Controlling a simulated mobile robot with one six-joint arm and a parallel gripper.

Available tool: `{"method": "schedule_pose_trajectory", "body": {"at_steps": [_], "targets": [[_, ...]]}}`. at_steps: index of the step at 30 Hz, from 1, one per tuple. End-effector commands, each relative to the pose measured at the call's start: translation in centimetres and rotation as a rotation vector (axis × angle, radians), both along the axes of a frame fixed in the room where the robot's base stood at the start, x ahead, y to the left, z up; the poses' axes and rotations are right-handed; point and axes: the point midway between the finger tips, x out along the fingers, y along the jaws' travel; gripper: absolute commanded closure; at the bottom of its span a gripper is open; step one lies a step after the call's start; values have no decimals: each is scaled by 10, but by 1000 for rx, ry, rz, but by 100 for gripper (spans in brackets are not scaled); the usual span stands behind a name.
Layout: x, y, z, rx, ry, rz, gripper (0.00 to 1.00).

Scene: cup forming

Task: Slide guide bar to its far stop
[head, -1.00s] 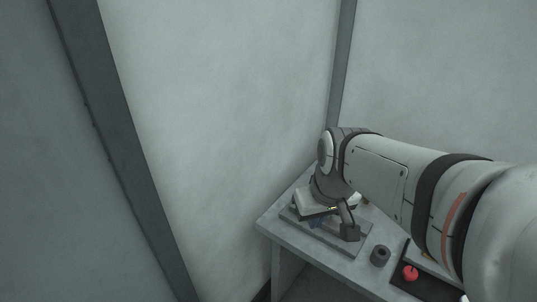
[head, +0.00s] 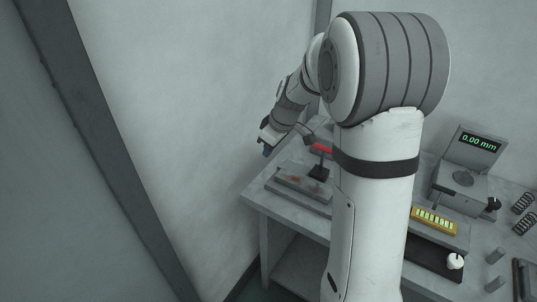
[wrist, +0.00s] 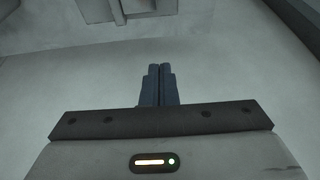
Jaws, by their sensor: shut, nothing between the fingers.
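I cannot tell which part is the guide bar; my arm hides the fixture's right side. My gripper (head: 266,150) is in the air above and left of the fixture, apart from it. In the wrist view its two dark blue fingers (wrist: 160,70) are together, with nothing between them, against a pale plain surface.
The table (head: 258,197) stands close to the wall. To the right are a gauge (head: 477,150) reading 0.00 mm, a yellow strip (head: 434,219), a white knob (head: 455,261), springs (head: 524,203) and small grey cylinders (head: 495,256). My upper arm hides the table's middle.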

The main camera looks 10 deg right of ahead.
Motion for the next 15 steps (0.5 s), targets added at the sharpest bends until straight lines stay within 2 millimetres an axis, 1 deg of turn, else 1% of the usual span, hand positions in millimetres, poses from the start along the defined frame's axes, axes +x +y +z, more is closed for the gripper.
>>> {"method": "schedule_pose_trajectory", "body": {"at_steps": [3, 11, 12, 13, 15], "targets": [[5, 6, -24, 0, 6, -1, 100], [17, 18, -76, 0, 5, -1, 100], [17, 17, -80, -1, 4, -3, 100], [12, 11, -76, 0, 2, -7, 100], [4, 3, -76, -1, 2, -7, 100]]}}
